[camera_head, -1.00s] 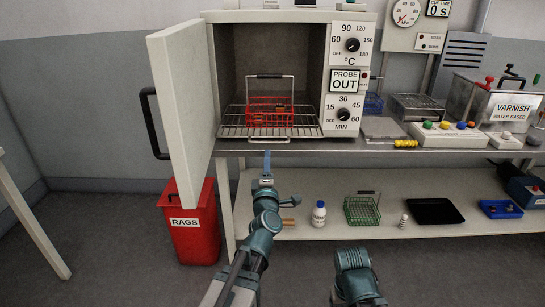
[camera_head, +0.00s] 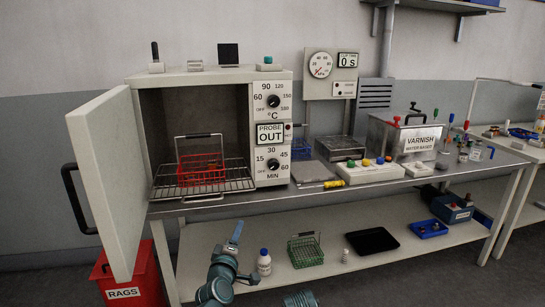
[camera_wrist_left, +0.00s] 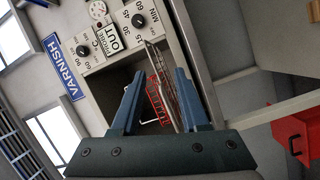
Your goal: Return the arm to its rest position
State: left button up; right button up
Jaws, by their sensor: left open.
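My left gripper (camera_head: 237,231) is in front of the lower shelf in the head view, below the bench edge in the picture. In the left wrist view its two blue fingers (camera_wrist_left: 159,74) are apart with nothing held between them. Beyond them is the open oven with the red wire basket (camera_wrist_left: 158,98). In the head view the basket (camera_head: 201,168) sits on the wire rack (camera_head: 230,180) at the oven mouth, apart from the gripper. Only a small link of my right arm shows at the bottom edge; its gripper is out of view.
The oven door (camera_head: 108,180) stands open at the left, above a red rags bin (camera_head: 135,287). The bench edge (camera_head: 330,193) is above the gripper in the picture. A white bottle (camera_head: 264,265) and green basket (camera_head: 306,252) stand on the lower shelf.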

pick_arm(q)
jog(key=s+d+f+m+g+h+p, duration=0.3)
jog(key=s+d+m+g+p, duration=0.65)
jog(key=d+m, duration=0.2)
jog(key=s+a+r+m+g+y+p, duration=0.1)
jog(key=s+a+m+g+y+p, duration=0.1)
jog(key=s, duration=0.5)
jog(key=s+a+m+g+y+p, duration=0.2)
jog(key=s+m+g+y+p, duration=0.1)
jog(key=s+g+p, duration=0.3)
jog(key=shift+s+r+m+g+y, duration=0.35)
jog(key=shift+s+m, duration=0.1)
jog(key=shift+s, duration=0.65)
pick_arm(e)
notch_tip(320, 180, up, 20)
